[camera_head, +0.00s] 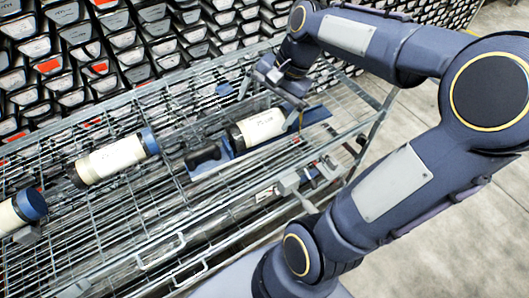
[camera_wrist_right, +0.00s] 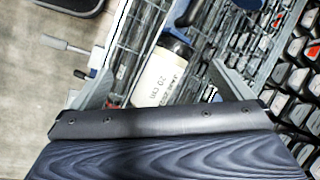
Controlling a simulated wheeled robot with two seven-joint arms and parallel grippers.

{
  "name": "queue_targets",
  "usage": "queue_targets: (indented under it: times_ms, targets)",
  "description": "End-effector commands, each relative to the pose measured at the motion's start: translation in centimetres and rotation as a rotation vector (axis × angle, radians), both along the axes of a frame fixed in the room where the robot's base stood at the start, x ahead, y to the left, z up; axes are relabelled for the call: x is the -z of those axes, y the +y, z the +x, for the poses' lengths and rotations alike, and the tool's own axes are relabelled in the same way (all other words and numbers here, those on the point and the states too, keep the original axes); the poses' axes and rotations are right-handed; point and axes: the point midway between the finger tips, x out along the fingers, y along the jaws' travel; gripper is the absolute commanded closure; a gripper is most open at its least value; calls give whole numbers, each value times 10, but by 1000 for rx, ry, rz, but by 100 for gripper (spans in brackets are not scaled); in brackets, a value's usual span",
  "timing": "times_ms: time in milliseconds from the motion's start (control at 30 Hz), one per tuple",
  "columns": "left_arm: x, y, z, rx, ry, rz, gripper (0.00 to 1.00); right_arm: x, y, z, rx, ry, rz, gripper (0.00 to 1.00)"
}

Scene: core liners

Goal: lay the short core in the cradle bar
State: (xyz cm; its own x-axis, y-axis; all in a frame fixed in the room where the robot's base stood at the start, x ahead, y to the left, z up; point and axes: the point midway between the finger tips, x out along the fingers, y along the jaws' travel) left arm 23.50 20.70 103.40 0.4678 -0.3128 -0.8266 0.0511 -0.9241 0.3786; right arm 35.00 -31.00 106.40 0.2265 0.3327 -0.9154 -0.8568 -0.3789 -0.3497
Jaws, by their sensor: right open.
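The short core (camera_head: 262,127), a white cylinder with a black end cap, lies on the rack. It appears to rest along a blue bar (camera_head: 318,114), which I take as the cradle bar; its exact seating is unclear. In the right wrist view the core (camera_wrist_right: 165,78) has a "20 cm" label, and its near end is hidden behind my gripper's body. My right gripper (camera_head: 274,98) is just above the core, its fingers apart, one on each side of it. In the wrist view the fingers (camera_wrist_right: 165,72) show no clear contact. My left gripper is out of view.
A longer white core (camera_head: 112,159) with a blue cap lies to the left, and another core (camera_head: 14,212) is at the left edge. The wire rack (camera_head: 110,235) has open bare mesh in front. Shelves of dark bins (camera_head: 120,65) stand behind. Concrete floor (camera_head: 450,240) lies right.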

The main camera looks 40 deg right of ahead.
Motion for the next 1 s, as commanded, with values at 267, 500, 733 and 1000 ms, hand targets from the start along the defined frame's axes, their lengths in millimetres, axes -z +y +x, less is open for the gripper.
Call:
queue_targets:
  times_ms: [267, 500, 733, 1000]
  targets:
    - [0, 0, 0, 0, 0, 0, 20, 13, 86, -93, -631, -438, -253, 1]
    - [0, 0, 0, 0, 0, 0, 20, 30, 105, -115, -814, -555, -348, 1]
    - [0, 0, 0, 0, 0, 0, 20, 30, 105, -115, -816, -554, -348, 1]
    - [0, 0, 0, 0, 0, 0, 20, 30, 105, -115, -815, -554, -347, 1]
